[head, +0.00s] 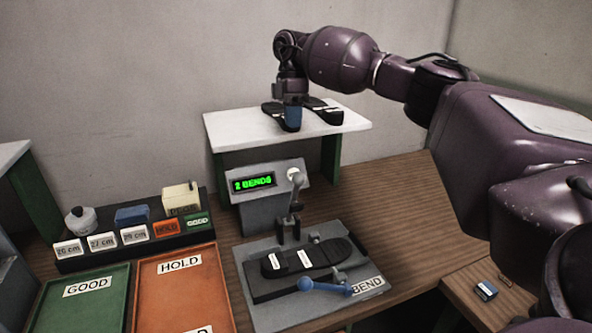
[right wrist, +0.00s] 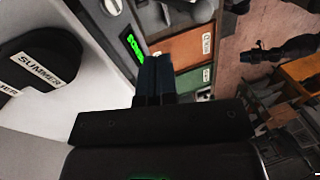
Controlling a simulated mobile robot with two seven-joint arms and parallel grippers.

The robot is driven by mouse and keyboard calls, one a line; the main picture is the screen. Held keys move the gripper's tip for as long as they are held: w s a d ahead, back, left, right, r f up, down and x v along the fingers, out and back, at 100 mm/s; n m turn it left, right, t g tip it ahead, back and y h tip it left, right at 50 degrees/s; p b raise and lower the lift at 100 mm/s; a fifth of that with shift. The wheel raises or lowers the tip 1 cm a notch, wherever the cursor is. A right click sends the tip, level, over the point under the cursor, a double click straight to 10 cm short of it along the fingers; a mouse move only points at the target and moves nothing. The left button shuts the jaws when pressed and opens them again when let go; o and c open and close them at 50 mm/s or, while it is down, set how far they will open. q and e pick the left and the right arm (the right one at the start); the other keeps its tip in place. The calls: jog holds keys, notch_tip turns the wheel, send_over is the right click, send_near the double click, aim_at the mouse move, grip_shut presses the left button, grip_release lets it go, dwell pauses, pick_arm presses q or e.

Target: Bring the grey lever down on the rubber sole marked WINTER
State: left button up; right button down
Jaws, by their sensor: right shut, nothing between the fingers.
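A black rubber sole (head: 330,252) with two white labels lies on the press bed (head: 268,290); I cannot read the labels, so I cannot tell whether it is WINTER. The grey lever (head: 296,197) stands upright behind the sole, apart from it. My right gripper (head: 292,118) is shut and empty, pointing down by the front of the white shelf (head: 228,128), behind and above the lever. Its closed fingers also show in the right wrist view (right wrist: 155,72). Dark soles (head: 323,108) lie on the shelf; one in the wrist view is labelled SUMMER (right wrist: 40,72). My left gripper is out of view.
A grey box (head: 277,192) behind the lever has a green display reading "2 BENDS". Green GOOD (head: 85,305) and orange HOLD (head: 175,285) trays lie left.

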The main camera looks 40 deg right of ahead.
jog(key=shift+f, duration=0.1)
jog(key=shift+s+a+f+p, duration=0.45)
jog(key=shift+s+f, duration=0.4)
jog(key=shift+f, duration=1)
jog(key=shift+s+a+f+p, duration=0.45)
jog(key=shift+s+f, duration=0.45)
jog(key=shift+f, duration=0.9)
jog(key=shift+s+a+f+p, duration=0.45)
jog(key=shift+s+f, duration=0.4)
jog(key=shift+f, duration=1)
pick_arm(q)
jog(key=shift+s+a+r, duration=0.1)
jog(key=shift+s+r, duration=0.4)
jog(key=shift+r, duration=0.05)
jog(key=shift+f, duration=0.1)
pick_arm(e)
jog(key=shift+f, duration=0.1)
